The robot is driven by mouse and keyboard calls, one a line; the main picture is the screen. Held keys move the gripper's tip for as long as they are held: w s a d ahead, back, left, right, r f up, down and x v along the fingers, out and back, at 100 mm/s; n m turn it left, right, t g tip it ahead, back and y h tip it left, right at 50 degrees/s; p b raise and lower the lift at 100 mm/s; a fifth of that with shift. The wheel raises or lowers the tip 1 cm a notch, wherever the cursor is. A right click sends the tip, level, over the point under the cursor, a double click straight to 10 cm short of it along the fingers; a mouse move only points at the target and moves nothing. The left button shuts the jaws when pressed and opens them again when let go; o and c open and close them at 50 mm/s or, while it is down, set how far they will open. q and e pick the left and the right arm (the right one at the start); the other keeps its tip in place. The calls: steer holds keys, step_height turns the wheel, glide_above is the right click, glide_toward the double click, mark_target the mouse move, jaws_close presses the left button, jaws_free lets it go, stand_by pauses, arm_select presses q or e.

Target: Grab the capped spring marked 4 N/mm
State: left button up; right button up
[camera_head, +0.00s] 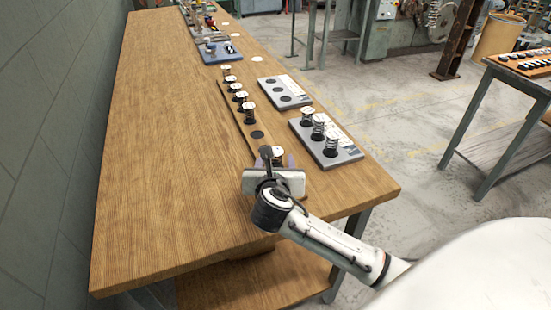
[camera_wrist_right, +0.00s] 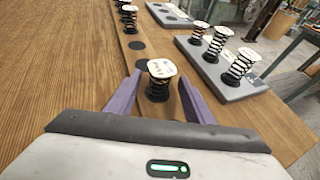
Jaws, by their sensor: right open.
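A capped spring (camera_wrist_right: 158,90) with a dark coil and a white cap stands upright at the near end of a wooden strip (camera_head: 237,103). The marking on its cap is too small to read. My right gripper (camera_wrist_right: 159,100) is open, with its two purple fingers apart on either side of this spring. I cannot tell whether either finger touches it. In the head view the gripper (camera_head: 272,163) partly hides the spring. Several other capped springs (camera_head: 249,112) stand farther along the strip, beyond an empty dark spot (camera_head: 257,134). My left gripper is not in view.
A grey tray (camera_head: 346,154) to the right holds three capped springs (camera_head: 318,127). A second grey tray (camera_head: 295,104) with dark round spots lies behind it. A blue tray (camera_head: 232,56) sits farther back. The left of the wooden table (camera_head: 150,150) is clear.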

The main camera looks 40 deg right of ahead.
steer(key=shift+x, duration=0.95)
steer(key=shift+a, duration=0.1)
steer(key=c, duration=1.1)
